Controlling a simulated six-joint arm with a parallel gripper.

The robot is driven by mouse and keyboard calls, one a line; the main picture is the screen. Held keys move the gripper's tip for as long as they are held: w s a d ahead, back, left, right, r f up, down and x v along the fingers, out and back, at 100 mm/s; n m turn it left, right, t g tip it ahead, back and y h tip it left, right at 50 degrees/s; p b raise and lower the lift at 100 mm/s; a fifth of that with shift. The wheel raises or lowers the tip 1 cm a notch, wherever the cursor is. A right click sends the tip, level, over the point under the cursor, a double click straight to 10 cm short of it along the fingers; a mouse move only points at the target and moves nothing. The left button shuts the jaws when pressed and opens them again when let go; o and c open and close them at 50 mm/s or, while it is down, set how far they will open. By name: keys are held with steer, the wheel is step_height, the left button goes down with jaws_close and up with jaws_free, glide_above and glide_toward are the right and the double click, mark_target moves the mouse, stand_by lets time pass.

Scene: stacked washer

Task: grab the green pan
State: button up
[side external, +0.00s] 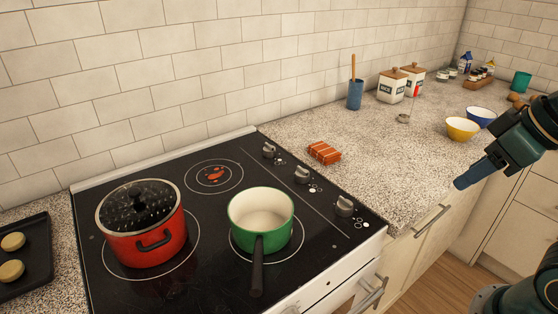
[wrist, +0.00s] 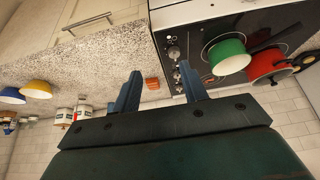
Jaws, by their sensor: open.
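The green pan (side external: 262,222) has a cream inside and a dark handle (side external: 257,268). It stands upright on the front right burner, with its handle toward the stove's front edge. It also shows in the wrist view (wrist: 228,60), at the right. My gripper (side external: 462,184) is at the right in the side view, above the counter's front edge and well apart from the pan. In the wrist view my gripper (wrist: 160,80) has its two fingers spread, with nothing between them.
A red pot with a glass lid (side external: 150,245) stands left of the pan. An orange-red packet (side external: 324,152) lies on the counter beside the stove knobs (side external: 302,175). Yellow (side external: 462,129) and blue (side external: 481,116) bowls and canisters (side external: 392,86) stand farther right. The counter's middle is clear.

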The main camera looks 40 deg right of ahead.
steer(key=n+g+y, duration=0.1)
steer(key=n+y, duration=1)
steer(key=n, duration=1.8)
glide_toward(263, 252)
steer(key=shift+d+r, duration=0.25)
steer(key=shift+d, duration=0.2)
steer(key=shift+a+f+g, duration=0.1)
steer(key=shift+g, duration=0.2)
steer(key=shift+x, duration=4.15)
steer(key=shift+w+a, duration=0.1)
